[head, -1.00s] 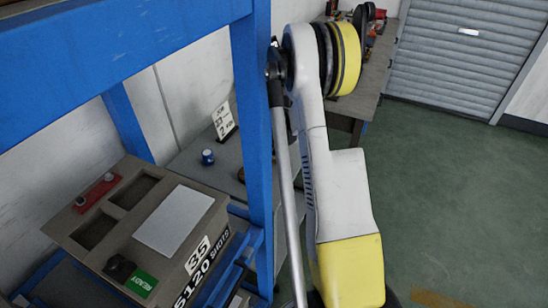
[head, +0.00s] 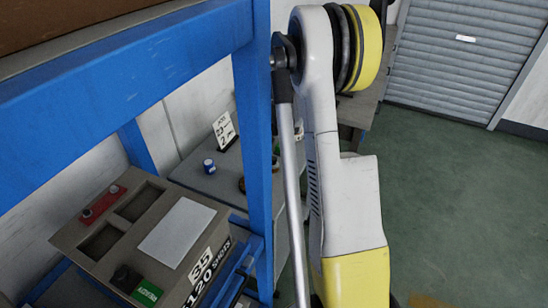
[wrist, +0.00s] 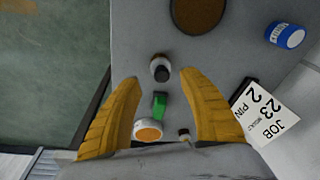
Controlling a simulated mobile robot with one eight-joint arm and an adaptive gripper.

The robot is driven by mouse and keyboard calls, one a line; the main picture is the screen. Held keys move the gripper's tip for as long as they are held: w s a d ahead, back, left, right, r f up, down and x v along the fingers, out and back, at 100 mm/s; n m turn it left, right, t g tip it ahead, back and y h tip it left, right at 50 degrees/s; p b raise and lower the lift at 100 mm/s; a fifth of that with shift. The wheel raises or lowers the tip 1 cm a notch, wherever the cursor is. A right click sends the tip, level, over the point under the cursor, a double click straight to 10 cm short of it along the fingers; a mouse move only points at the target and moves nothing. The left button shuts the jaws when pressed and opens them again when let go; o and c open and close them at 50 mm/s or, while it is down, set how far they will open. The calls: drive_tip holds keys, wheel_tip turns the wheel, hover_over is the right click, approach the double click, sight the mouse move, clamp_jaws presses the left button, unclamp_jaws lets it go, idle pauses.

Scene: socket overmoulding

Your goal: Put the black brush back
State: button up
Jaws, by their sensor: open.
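My gripper (wrist: 157,78) shows in the wrist view with its two yellow fingers spread wide, open over a grey tabletop (wrist: 120,30). Between the fingers stands a small round piece with a white rim and a black top (wrist: 161,72); I cannot tell whether it is the black brush. Below it in the picture, also between the fingers, are a green block (wrist: 158,105) and a white disc with an orange top (wrist: 148,131). A small dark piece (wrist: 184,133) sits near the right finger. Nothing is seen gripped. My gripper is hidden in the head view.
A brown round dish (wrist: 200,12), a blue can (wrist: 286,35) and a job sign (wrist: 267,113) are on the same table. In the head view, a blue frame post (head: 254,150) stands close left of my arm. A brown box (head: 150,225) with compartments sits lower left.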

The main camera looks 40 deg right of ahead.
drive_tip(key=v, duration=0.3)
drive_tip(key=shift+r+p, duration=0.2)
drive_tip(key=shift+p, duration=0.15)
